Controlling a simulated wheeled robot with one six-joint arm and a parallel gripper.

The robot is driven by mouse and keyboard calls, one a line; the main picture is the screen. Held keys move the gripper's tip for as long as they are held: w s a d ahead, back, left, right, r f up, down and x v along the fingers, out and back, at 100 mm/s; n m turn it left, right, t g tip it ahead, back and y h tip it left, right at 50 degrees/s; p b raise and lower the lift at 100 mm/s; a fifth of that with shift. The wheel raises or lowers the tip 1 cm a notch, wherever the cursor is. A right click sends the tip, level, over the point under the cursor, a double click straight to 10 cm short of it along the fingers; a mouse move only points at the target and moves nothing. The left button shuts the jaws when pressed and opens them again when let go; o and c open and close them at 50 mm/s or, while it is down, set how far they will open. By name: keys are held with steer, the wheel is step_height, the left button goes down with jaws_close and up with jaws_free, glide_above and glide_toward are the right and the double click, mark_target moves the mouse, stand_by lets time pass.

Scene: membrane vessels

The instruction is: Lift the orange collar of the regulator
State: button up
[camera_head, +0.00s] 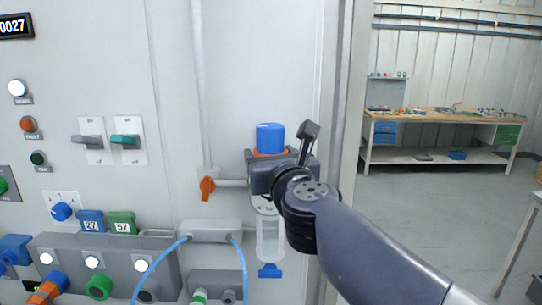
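The regulator has a blue cap (270,137) on top and sits on the wall panel, right of centre. Its orange collar (268,153) shows as a thin band just under the blue cap. My gripper (280,172) is in front of the regulator, level with or just below the collar, and hides most of the regulator's middle. I cannot tell whether the fingers touch the collar, or whether they are open or shut. Below my gripper a clear bowl (269,240) in a light frame shows, with a blue piece (270,271) at its bottom.
An orange valve handle (207,189) on a grey pipe is close to the left of my gripper. A grey box (211,231) with blue hoses is below left. Switches and connectors cover the panel's left side. A workbench (440,115) stands far right, with open floor before it.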

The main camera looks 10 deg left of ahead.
steer(key=c, duration=1)
steer(key=shift+r+p, duration=0.75)
steer(key=shift+r, duration=0.1)
steer(key=o, duration=1.4)
steer(key=shift+f, duration=0.1)
